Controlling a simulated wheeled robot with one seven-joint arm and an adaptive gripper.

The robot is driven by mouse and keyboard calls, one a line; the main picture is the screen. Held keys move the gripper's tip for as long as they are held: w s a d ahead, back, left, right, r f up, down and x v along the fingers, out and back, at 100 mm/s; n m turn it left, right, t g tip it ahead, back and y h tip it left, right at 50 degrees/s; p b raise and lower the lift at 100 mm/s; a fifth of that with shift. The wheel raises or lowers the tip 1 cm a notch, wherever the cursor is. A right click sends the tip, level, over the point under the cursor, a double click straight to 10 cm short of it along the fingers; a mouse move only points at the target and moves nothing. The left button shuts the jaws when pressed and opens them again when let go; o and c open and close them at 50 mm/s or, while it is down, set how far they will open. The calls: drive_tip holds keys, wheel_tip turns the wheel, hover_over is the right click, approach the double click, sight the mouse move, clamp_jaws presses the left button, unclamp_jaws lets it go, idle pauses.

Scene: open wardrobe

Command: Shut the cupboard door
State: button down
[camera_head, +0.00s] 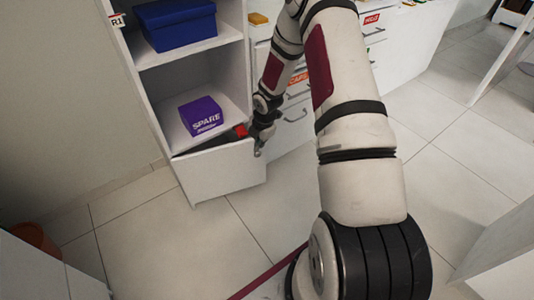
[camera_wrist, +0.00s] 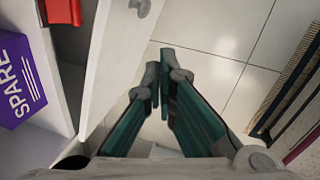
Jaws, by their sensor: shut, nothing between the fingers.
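The white cupboard door (camera_head: 225,172) is the low front panel of the open wardrobe. In the wrist view the door (camera_wrist: 118,58) stands at an angle to the cupboard, with a gap showing the inside, and a small round knob (camera_wrist: 140,7) is on its face. My gripper (camera_head: 258,149) is beside the door's right end in the head view. In the wrist view my gripper (camera_wrist: 158,80) has its green fingers together and empty, on the outer side of the door. Whether a finger touches the door is hard to tell.
A purple SPARE box (camera_head: 201,115) sits on the lower shelf and a blue box (camera_head: 176,24) above it. A red item (camera_head: 241,131) lies behind the door's top edge. White drawers (camera_head: 292,128) stand to the right. Tiled floor (camera_head: 150,225) in front is clear.

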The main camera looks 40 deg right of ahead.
drive_tip(key=s+d+f+m+t+h+b, duration=0.1)
drive_tip(key=d+f+m+b, duration=0.2)
drive_tip(key=m, duration=0.8)
drive_tip(key=s+d+f+m+b, duration=0.1)
drive_tip(key=s+d+m+b, duration=0.3)
drive_tip(key=m, duration=0.8)
drive_tip(key=w+d+f+b, duration=0.1)
drive_tip(key=w+f+b, duration=0.4)
drive_tip(key=w+f, duration=0.4)
drive_tip(key=shift+w+d, duration=0.15)
drive_tip(key=shift+w, duration=0.2)
drive_tip(key=shift+w, duration=0.1)
